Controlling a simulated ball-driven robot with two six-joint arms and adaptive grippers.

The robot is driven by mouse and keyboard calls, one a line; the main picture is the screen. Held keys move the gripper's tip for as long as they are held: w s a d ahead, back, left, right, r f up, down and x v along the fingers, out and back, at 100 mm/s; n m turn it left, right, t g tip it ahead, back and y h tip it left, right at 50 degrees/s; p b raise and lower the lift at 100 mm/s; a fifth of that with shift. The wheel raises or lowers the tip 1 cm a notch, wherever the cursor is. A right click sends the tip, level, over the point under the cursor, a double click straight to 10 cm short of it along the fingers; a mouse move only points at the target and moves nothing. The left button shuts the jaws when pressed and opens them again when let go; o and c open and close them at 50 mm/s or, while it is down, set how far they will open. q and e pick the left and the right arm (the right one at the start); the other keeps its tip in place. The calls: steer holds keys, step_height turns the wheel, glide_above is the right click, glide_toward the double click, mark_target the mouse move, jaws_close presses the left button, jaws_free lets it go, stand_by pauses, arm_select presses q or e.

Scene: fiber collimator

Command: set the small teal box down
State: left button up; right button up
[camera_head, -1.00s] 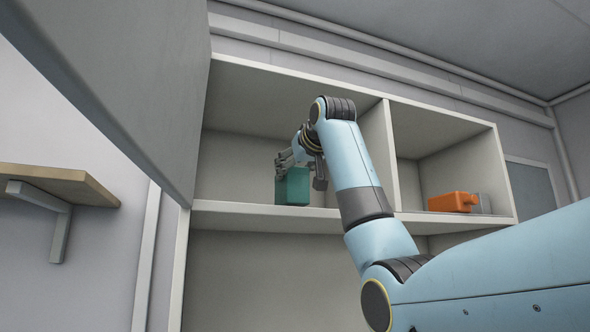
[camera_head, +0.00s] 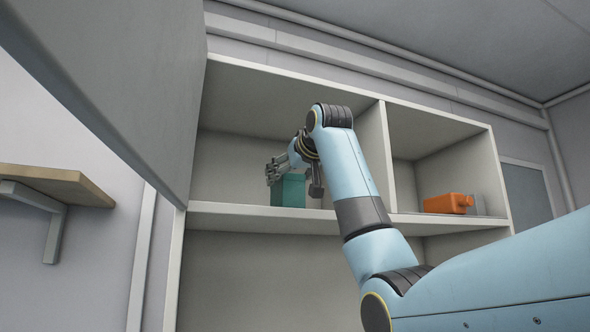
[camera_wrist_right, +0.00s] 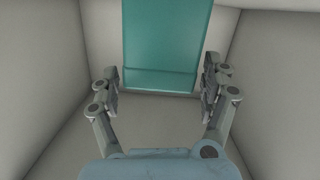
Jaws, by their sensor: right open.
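The small teal box (camera_head: 288,191) stands upright on the shelf board (camera_head: 262,212) in the left compartment of the cabinet. My right gripper (camera_head: 292,180) is at the box, its fingers overlapping the upper part of the box in the head view. In the right wrist view the teal box (camera_wrist_right: 165,45) lies ahead, between and beyond the fingertips. There my right gripper (camera_wrist_right: 160,85) is open, with a visible gap on each side of the box. My left gripper is not in view.
An orange bottle-like object (camera_head: 447,203) lies in the right compartment, with a small grey item (camera_head: 478,205) beside it. A vertical divider (camera_head: 377,150) separates the compartments. A large grey panel (camera_head: 115,70) hangs at the left, above a small wooden shelf (camera_head: 55,183).

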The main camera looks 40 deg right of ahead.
steer(key=b+v, duration=0.4)
steer(key=v, duration=0.8)
steer(key=shift+f, duration=0.15)
